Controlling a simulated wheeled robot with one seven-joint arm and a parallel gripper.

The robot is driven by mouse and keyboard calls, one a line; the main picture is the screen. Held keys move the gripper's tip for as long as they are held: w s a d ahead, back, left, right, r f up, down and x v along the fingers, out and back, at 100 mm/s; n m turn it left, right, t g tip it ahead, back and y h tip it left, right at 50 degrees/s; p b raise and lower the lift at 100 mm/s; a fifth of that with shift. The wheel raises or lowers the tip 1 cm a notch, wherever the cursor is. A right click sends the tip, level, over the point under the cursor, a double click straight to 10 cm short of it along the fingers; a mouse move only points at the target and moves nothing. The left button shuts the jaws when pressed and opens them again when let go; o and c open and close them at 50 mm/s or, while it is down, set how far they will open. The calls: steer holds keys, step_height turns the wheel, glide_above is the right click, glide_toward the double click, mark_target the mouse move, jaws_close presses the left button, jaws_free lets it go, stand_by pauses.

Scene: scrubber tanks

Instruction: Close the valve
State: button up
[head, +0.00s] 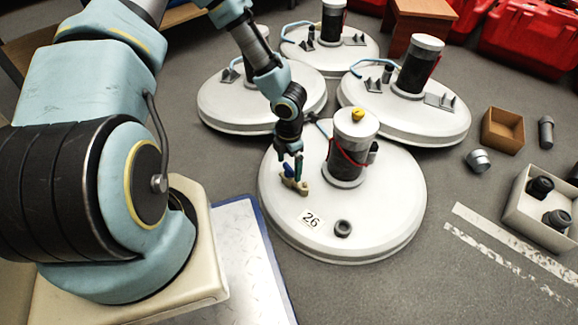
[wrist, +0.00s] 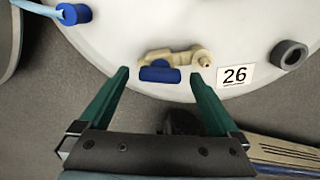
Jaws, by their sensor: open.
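The valve (wrist: 183,58) is a small beige fitting with a blue handle (wrist: 160,74) on the white round tank lid marked 26 (head: 380,220). In the head view the valve (head: 297,187) sits on the near left part of that lid. My gripper (wrist: 158,78) is open, its two green fingers apart on either side of the blue handle in the wrist view. No contact with the handle shows. In the head view my gripper (head: 291,163) is just above the valve and hides part of the handle.
A grey ring (head: 343,228) lies on the lid near the 26 label (head: 311,219). A black and white canister (head: 351,150) stands on the lid, right of my gripper. Other lidded tanks (head: 440,120) stand behind. An open cardboard box (head: 503,131) and a pale bin (head: 530,218) are at right.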

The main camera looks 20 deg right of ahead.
steer(key=c, duration=1.4)
steer(key=shift+o, duration=0.2)
